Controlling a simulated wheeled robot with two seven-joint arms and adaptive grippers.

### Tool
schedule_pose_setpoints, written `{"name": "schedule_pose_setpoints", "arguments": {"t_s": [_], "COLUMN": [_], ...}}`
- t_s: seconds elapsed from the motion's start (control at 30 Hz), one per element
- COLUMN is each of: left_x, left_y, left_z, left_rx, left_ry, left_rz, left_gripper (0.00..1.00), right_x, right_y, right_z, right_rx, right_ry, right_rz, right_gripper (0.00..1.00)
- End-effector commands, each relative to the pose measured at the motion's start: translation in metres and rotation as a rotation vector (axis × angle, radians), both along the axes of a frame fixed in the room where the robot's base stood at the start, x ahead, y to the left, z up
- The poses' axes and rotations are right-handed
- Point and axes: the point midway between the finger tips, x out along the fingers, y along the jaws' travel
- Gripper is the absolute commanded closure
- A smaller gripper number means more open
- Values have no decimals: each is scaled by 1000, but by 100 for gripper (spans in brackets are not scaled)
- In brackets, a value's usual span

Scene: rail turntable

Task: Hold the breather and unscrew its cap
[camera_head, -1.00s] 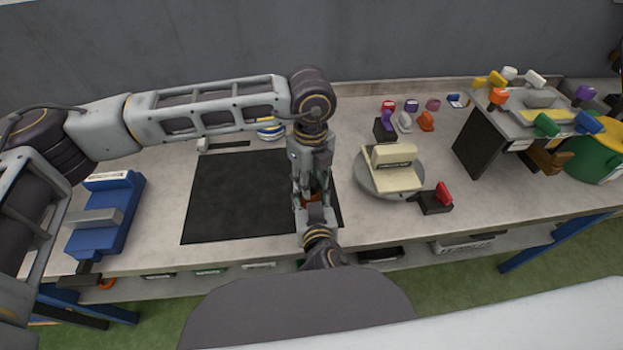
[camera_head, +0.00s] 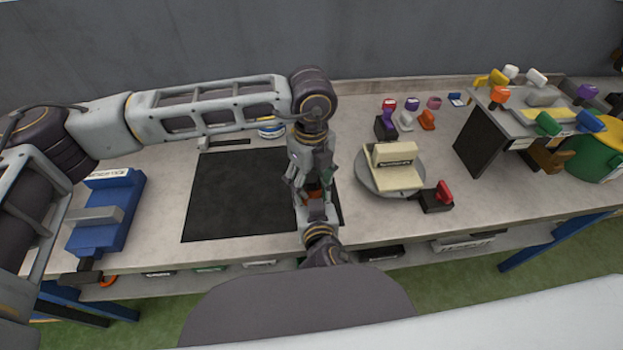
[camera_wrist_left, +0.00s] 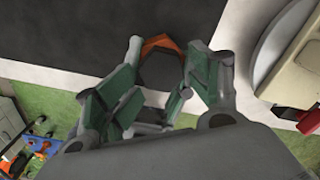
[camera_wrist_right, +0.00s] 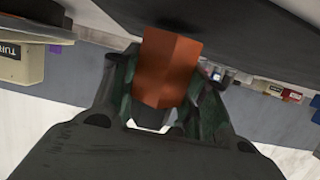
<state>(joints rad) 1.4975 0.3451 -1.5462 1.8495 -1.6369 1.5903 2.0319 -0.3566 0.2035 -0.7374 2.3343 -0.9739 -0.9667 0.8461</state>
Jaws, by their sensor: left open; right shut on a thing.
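The breather is an orange block-like body (camera_wrist_right: 170,65) between the fingers of my right gripper (camera_wrist_right: 157,112), which is shut on it. In the head view my right gripper (camera_head: 316,208) holds it above the front edge of the black mat, and only a bit of orange (camera_head: 314,196) shows. My left gripper (camera_head: 312,187) points down over it from above. In the left wrist view my left gripper (camera_wrist_left: 165,60) is open, its fingers either side of a dark, roundish cap (camera_wrist_left: 160,72), with orange behind it. Whether the fingers touch the cap cannot be told.
The black mat (camera_head: 235,195) lies on the bench left of the grippers. A round turntable (camera_head: 365,183) with a cream block stands close on the right, beside a red-handled black piece (camera_head: 437,197). A blue fixture (camera_head: 105,220) is far left; a shelf (camera_head: 485,140) with coloured pieces is right.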

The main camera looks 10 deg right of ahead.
Motion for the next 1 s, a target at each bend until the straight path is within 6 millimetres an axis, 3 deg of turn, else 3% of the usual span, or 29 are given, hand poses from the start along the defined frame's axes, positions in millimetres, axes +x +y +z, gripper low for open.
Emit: {"name": "schedule_pose_setpoints", "arguments": {"t_s": [1.0], "left_x": [1], "left_y": [0], "left_z": [41], "left_rx": [-1], "left_ry": [-3], "left_rz": [1], "left_gripper": [36], "right_x": [-1], "right_y": [0], "right_z": [-1], "right_rx": [0], "right_ry": [2], "right_rz": [1], "right_gripper": [100]}}
